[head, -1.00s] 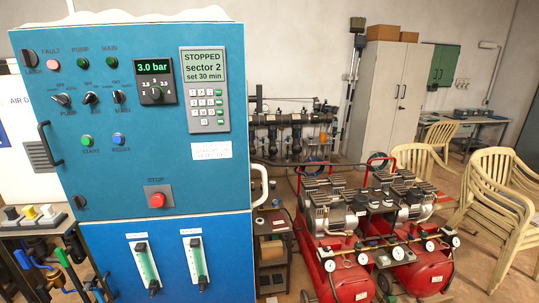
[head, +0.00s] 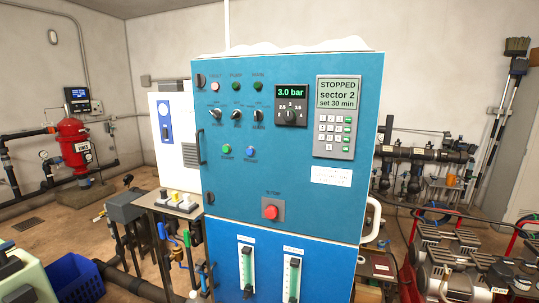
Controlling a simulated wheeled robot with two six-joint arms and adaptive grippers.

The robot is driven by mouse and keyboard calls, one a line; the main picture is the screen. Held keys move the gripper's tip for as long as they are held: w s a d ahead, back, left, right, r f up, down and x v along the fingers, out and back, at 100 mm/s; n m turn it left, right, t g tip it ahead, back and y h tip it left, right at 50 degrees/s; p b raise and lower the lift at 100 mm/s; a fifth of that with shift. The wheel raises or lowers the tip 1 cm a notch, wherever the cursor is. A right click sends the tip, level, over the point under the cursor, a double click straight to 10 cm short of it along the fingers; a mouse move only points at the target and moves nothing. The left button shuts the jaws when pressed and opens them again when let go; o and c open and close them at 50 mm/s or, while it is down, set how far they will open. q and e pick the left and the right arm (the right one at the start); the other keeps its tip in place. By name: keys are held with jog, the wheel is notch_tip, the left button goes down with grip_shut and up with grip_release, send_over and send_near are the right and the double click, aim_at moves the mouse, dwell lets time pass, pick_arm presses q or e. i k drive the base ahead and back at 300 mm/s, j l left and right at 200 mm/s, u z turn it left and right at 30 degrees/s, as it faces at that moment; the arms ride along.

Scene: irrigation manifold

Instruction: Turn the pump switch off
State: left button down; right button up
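The blue control cabinet (head: 290,175) stands in the middle of the head view, its front facing me. A row of three black rotary switches is on its upper left. The leftmost is the pump switch (head: 215,113), going by its label in the earlier frame. Its handle looks slanted; I cannot read its exact setting. Two similar switches (head: 236,114) sit to its right. Above them are a pale pink fault lamp (head: 215,86) and two dark green lamps. The keypad display (head: 339,94) reads STOPPED, sector 2, set 30 min. Neither of my grippers is in view.
A red stop button (head: 270,212) and green and blue buttons (head: 227,149) are lower on the panel. A handle (head: 200,147) sticks out at its left edge. A red filter tank (head: 77,147) stands at left, compressors (head: 450,255) at right. A blue crate (head: 72,278) is at lower left.

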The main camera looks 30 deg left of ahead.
aim_at(217, 113)
jog(key=u, duration=1.45)
